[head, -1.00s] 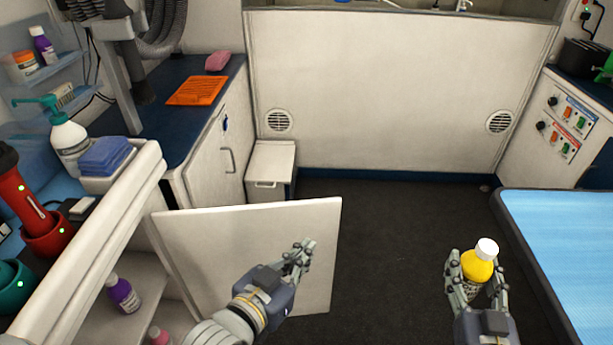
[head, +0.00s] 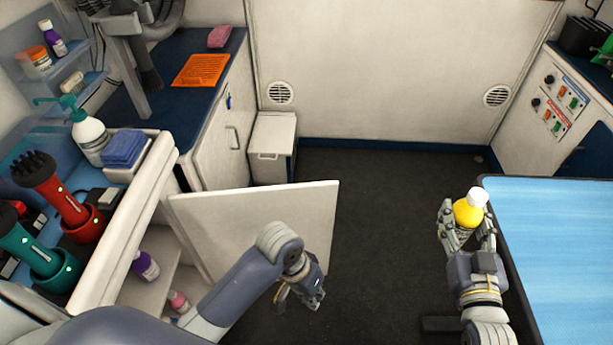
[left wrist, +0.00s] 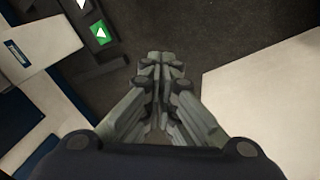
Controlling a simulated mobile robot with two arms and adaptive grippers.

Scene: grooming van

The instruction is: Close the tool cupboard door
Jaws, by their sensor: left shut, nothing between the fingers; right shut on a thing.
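The tool cupboard door (head: 235,215) is a white panel standing wide open, sticking out from the cupboard (head: 150,205) at the left of the head view. Purple and pink bottles show inside the cupboard. My left gripper (head: 300,300) is shut and empty, low by the door's free right end; my arm hides the door's lower part. In the left wrist view my left gripper (left wrist: 165,85) has its fingers together, with a pale panel to the right that seems to be the door. My right gripper (head: 462,225) is shut on a yellow bottle (head: 467,213) with a white cap.
The blue-topped table (head: 560,240) stands at the right, close to my right arm. A small white bin (head: 272,150) stands behind the door. Dark floor (head: 385,220) is clear between door and table.

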